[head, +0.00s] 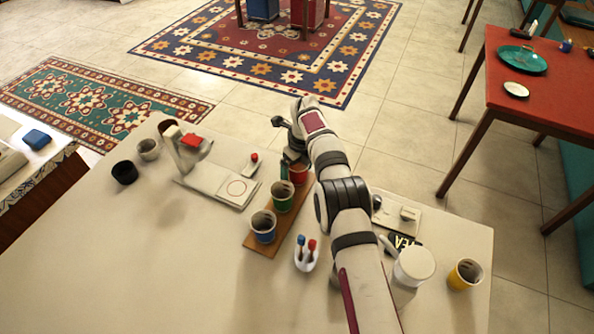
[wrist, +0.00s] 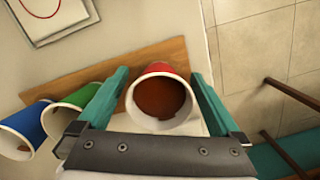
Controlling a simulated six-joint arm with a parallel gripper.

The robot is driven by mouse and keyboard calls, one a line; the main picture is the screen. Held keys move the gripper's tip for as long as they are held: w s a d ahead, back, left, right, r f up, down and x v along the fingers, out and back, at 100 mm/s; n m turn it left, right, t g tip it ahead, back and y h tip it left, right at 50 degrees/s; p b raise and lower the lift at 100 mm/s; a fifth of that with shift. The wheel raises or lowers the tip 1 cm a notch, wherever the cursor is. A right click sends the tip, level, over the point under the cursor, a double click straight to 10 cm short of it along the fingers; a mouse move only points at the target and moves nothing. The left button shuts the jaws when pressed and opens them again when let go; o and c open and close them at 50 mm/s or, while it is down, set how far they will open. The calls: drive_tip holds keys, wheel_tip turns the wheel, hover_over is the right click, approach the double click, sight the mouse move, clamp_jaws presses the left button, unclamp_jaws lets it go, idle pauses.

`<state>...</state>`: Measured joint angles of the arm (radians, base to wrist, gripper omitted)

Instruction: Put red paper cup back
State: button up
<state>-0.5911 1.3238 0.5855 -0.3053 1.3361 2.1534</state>
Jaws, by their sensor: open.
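The red paper cup (head: 298,174) stands upright at the far end of a wooden board (head: 262,240), partly hidden behind my arm in the head view. In the wrist view the red cup (wrist: 160,98) shows its white rim and a reddish-brown inside. My gripper (wrist: 160,88) is open, with one green finger on each side of the red cup and a gap showing beside it. In the head view my gripper (head: 292,160) is at the cup, mostly hidden by the arm. A green cup (head: 282,196) and a blue cup (head: 263,226) stand on the same board.
A white device with a plate (head: 222,186) stands left of the board. A holder with a blue and a red stick (head: 306,255) stands right of it. A white pot (head: 413,266) and a yellow cup (head: 465,274) are at the right. The table's left front is clear.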

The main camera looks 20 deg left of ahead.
wheel_tip(320, 180, up, 12)
drive_tip(key=d, duration=0.1)
drive_tip(key=s+d+r+n, duration=0.4)
drive_tip(key=s+d+r, duration=0.15)
drive_tip(key=d, duration=0.35)
drive_tip(key=s+d+r+n, duration=0.3)
drive_tip(key=s+d+r, duration=0.1)
drive_tip(key=d+r, duration=0.4)
drive_tip(key=s+d+f+n, duration=0.2)
drive_tip(key=s+d+n, duration=0.3)
drive_tip(key=s, duration=0.8)
drive_tip(key=s+d+f+n, duration=0.3)
drive_tip(key=s+d+n, duration=0.2)
drive_tip(key=s, duration=0.8)
drive_tip(key=d, duration=0.3)
drive_tip(key=shift+s+f+g+y, duration=0.15)
drive_tip(key=shift+g+y, duration=0.15)
drive_tip(key=shift+g, duration=0.1)
